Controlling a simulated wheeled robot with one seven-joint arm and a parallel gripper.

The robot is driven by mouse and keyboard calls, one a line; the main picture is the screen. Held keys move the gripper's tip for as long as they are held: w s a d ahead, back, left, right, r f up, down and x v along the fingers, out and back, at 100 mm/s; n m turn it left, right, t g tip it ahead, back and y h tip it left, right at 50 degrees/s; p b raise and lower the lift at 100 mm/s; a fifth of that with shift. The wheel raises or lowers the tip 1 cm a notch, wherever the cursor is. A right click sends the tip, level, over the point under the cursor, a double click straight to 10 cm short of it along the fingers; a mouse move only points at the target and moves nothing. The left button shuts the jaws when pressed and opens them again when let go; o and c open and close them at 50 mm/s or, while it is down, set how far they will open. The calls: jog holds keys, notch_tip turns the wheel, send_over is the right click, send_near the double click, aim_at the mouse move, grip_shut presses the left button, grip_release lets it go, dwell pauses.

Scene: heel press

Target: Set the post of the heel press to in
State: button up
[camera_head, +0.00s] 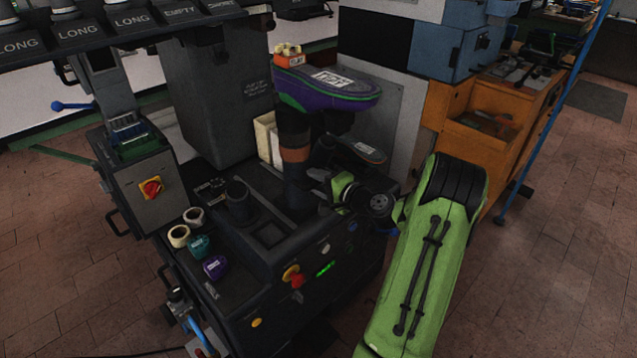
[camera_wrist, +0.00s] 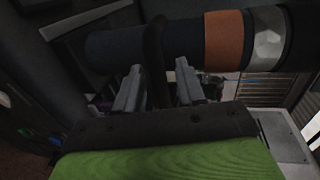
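The heel press post (camera_head: 295,160) is a dark upright column with an orange-brown band, under a purple and green shoe-shaped piece (camera_head: 325,88). In the wrist view the post (camera_wrist: 223,40) lies across the top, with its orange band and a pale metal ring to the right. A dark bar (camera_wrist: 156,45) reaches down from the post toward the space between my fingers. My gripper (camera_wrist: 159,88) is open, with its two grey fingers apart on either side of that bar. I cannot tell how deep the bar sits between them. In the head view my gripper is mostly hidden against the dark machine.
A grey box with a red switch (camera_head: 151,188) stands left. Open floor lies at right.

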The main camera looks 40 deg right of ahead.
grip_shut()
